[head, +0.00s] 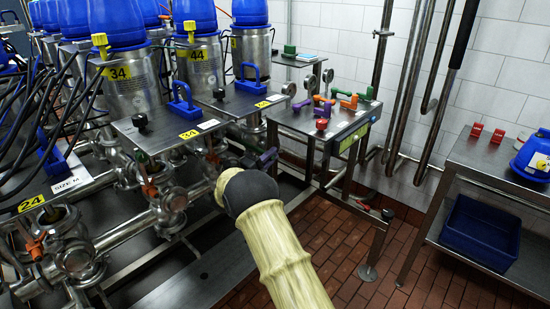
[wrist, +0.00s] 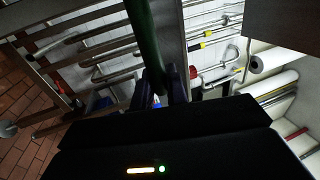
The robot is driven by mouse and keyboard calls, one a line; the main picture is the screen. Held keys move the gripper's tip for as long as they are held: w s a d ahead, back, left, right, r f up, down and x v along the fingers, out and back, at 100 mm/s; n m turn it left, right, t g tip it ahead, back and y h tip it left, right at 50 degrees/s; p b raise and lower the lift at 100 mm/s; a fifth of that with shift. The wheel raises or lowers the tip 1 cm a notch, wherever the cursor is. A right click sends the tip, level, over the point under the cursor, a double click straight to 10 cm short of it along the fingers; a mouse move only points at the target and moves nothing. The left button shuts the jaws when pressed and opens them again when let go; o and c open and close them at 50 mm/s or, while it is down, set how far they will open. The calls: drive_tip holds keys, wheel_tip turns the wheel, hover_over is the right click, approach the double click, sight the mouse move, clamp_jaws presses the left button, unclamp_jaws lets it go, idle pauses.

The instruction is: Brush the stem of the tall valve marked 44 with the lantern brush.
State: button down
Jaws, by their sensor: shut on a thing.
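The tall valve marked 44 (head: 200,72) stands at the upper middle left of the head view, a steel body with a blue top and a yellow 44 tag. Its stem cannot be made out. In the wrist view my gripper (wrist: 166,90) is shut on a green rod-like handle (wrist: 145,35), apparently the lantern brush. The handle runs up out of the picture, and no bristles show. In the head view my cream-sleeved arm rises from the bottom to a dark joint, and my gripper is hidden there. I cannot tell how far the brush is from the valve.
The valve marked 34 (head: 128,90) stands left of valve 44, with steel plates and pipes in front. A steel table (head: 345,128) with coloured handles is right of centre. A bench (head: 490,165) with a blue bin (head: 480,235) is at right. Brick floor (head: 355,265) is open between.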

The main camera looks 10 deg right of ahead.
sight(249, 146)
drive_tip(key=shift+w+a+f+b, duration=0.15)
drive_tip(key=shift+w+a+b, duration=0.4)
drive_tip(key=shift+w, duration=0.4)
drive_tip(key=shift+w+a+b, duration=0.4)
drive_tip(key=shift+w+a, duration=0.35)
drive_tip(key=shift+w, duration=0.25)
drive_tip(key=shift+w+a+b, duration=0.4)
drive_tip(key=shift+w+a, duration=0.4)
drive_tip(key=shift+w, duration=0.2)
drive_tip(key=shift+w+a+b, duration=0.4)
drive_tip(key=shift+w+a, duration=0.35)
drive_tip(key=shift+w, duration=0.25)
drive_tip(key=shift+s+a, duration=0.15)
drive_tip(key=shift+s+b, duration=0.1)
drive_tip(key=shift+b, duration=0.25)
drive_tip(key=shift+s+d+r+b, duration=0.35)
drive_tip(key=shift+s+d, duration=0.15)
drive_tip(key=shift+s, duration=0.05)
drive_tip(key=shift+w+a, duration=0.1)
drive_tip(key=shift+w+a+r+p, duration=0.2)
drive_tip(key=shift+w+a+p, duration=0.15)
drive_tip(key=shift+w, duration=0.25)
drive_tip(key=shift+s+f+b, duration=0.1)
drive_tip(key=shift+s+b, duration=0.05)
drive_tip(key=shift+b, duration=0.15)
